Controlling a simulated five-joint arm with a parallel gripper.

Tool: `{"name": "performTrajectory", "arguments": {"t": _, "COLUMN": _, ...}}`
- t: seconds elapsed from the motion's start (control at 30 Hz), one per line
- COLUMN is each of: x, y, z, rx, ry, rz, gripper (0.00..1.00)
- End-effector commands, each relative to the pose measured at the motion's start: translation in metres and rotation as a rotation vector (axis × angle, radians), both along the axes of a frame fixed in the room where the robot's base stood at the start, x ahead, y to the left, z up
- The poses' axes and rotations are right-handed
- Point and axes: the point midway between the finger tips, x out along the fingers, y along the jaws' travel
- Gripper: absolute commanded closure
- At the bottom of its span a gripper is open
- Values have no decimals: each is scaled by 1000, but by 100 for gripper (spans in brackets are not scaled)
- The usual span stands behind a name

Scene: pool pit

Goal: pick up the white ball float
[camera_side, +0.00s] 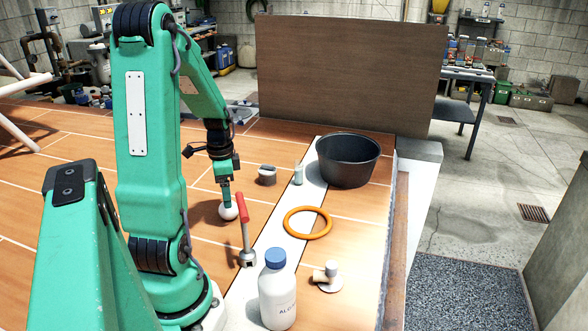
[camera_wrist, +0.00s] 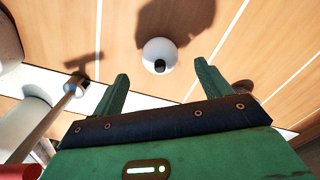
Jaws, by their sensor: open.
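The white ball float (camera_side: 228,213) sits on the orange-brown tiled surface, left of the white strip. In the wrist view it is a white ball (camera_wrist: 150,50) with a dark hole or fitting facing the camera. My gripper (camera_side: 228,199) points down right over the ball in the side view and hides part of its top. In the wrist view my gripper (camera_wrist: 162,70) has its two green fingers spread apart, with the ball just beyond the gap between the tips. Nothing is between the fingers. I cannot tell whether a finger touches the ball.
A red-handled tool (camera_side: 246,236) stands close to the ball's right. An orange ring (camera_side: 290,232), a white bottle (camera_side: 277,300), a pipe fitting (camera_side: 330,284), a black bucket (camera_side: 348,165), a grey cup (camera_side: 267,177) and a small pale cylinder (camera_side: 298,174) stand farther off. A brown board (camera_side: 350,75) rises behind.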

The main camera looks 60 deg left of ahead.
Motion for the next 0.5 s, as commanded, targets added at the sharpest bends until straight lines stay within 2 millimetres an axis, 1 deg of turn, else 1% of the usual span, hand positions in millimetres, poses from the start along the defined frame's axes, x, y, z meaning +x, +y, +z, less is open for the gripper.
{"name": "performTrajectory", "arguments": {"t": 0.33, "x": 0, "y": 0, "z": -7, "rx": -1, "ry": 1, "rz": 0, "gripper": 23}}
{"name": "performTrajectory", "arguments": {"t": 0.5, "x": 0, "y": -1, "z": -20, "rx": -3, "ry": 2, "rz": 0, "gripper": 23}}
